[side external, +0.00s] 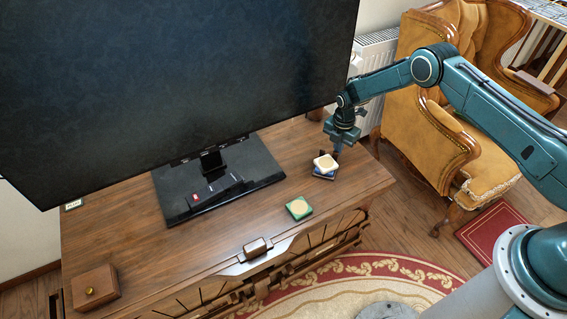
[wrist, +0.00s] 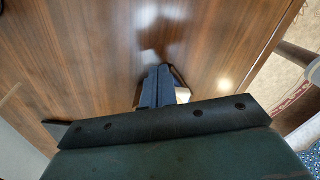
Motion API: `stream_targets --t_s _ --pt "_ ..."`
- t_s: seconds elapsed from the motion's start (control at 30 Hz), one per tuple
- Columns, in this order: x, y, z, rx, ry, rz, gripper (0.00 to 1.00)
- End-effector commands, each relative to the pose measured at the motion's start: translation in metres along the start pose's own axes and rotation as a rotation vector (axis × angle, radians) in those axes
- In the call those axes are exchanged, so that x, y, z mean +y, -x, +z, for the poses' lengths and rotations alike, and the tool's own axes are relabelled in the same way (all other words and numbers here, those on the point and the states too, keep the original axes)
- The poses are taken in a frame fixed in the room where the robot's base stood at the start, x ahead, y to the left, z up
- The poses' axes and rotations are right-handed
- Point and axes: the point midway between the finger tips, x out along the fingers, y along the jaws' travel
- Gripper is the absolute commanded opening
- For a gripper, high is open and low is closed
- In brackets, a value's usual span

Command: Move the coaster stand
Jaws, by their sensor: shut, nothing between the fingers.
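A small stack of coasters (side external: 325,163), white with a tan top over a dark blue layer, sits on the wooden cabinet top near its right end; it seems to be the coaster stand, but I cannot tell for sure. My gripper (side external: 336,150) points down just behind this stack, its fingertips close to it. In the wrist view my gripper (wrist: 158,72) is shut and empty above the wood. A sliver of the white piece (wrist: 183,95) shows beside the fingers there; the rest is hidden by them.
A green coaster (side external: 299,208) with a round tan centre lies nearer the front edge. A large television (side external: 180,85) stands on a dark base (side external: 250,165) to the left. A wooden box (side external: 95,287) is at front left. An armchair (side external: 425,140) stands right of the cabinet.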

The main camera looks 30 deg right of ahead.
Motion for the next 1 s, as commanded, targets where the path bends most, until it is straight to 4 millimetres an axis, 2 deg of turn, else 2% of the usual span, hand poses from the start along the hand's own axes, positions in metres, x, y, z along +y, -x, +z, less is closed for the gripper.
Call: stream_targets --t_s 0.17,0.47,0.83,1.0 --pt "0.0 0.0 -0.001 0.0 0.0 0.0 0.0" --pt "0.0 0.0 -0.024 0.001 0.001 -0.002 0.0" --pt "0.0 0.0 -0.022 0.0 0.0 -0.001 0.0" --pt "0.0 0.0 -0.016 0.0 -0.002 0.0 0.0"
